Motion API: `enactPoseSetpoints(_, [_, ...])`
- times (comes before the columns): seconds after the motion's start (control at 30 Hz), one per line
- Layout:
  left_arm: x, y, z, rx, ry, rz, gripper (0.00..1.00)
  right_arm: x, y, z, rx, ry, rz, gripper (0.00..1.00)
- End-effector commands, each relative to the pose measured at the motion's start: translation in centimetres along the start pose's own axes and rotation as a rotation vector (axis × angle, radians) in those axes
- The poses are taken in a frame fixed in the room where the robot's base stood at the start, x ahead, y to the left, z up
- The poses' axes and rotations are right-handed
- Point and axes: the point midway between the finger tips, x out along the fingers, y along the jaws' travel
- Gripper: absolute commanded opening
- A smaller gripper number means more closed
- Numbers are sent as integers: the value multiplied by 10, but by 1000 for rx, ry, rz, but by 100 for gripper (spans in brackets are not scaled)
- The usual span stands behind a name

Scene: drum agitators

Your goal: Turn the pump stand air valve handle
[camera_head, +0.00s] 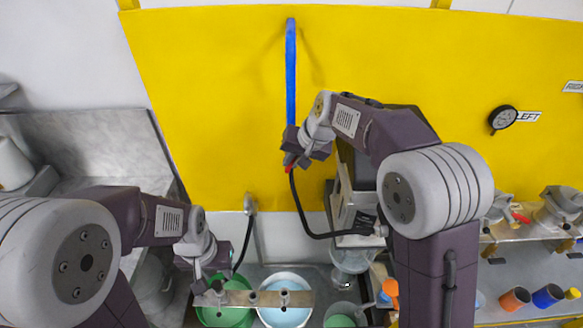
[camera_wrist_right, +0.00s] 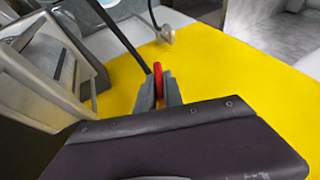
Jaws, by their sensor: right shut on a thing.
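The red valve handle (camera_head: 288,169) shows as a small red tip below the blue vertical hose or pipe on the yellow panel. In the right wrist view the red handle (camera_wrist_right: 158,78) stands between the grey fingers of my right gripper (camera_wrist_right: 161,92), which is shut on it. In the head view my right gripper (camera_head: 291,161) is at the lower end of the blue pipe (camera_head: 291,70) and hides most of the valve. My left gripper (camera_head: 198,284) is low at the left, by the metal bar over the drums; its finger gap is too small to judge.
A black hose (camera_head: 303,215) runs from the valve down to the pump stand (camera_head: 350,205). A metal bar (camera_head: 265,298) lies across a green drum (camera_head: 225,316) and a light-blue drum (camera_head: 284,314). A shelf at right holds several cups. The yellow panel (camera_head: 420,55) is mostly clear.

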Motion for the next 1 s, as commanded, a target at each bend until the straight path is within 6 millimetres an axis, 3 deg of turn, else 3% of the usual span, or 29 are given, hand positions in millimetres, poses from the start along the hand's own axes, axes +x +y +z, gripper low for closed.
enactPoseSetpoints(0.03, [15,0,2,0,0,0,36,5,4,0,16,10,-31,0])
enactPoseSetpoints(0.1, [24,0,2,0,0,0,36,5,4,0,32,10,-74,0])
enactPoseSetpoints(0.4, [52,-1,5,0,0,0,36,3,4,-1,84,10,-206,0])
enactPoseSetpoints(1.0, [59,-1,6,0,0,0,36,-1,2,-2,102,6,-250,0])
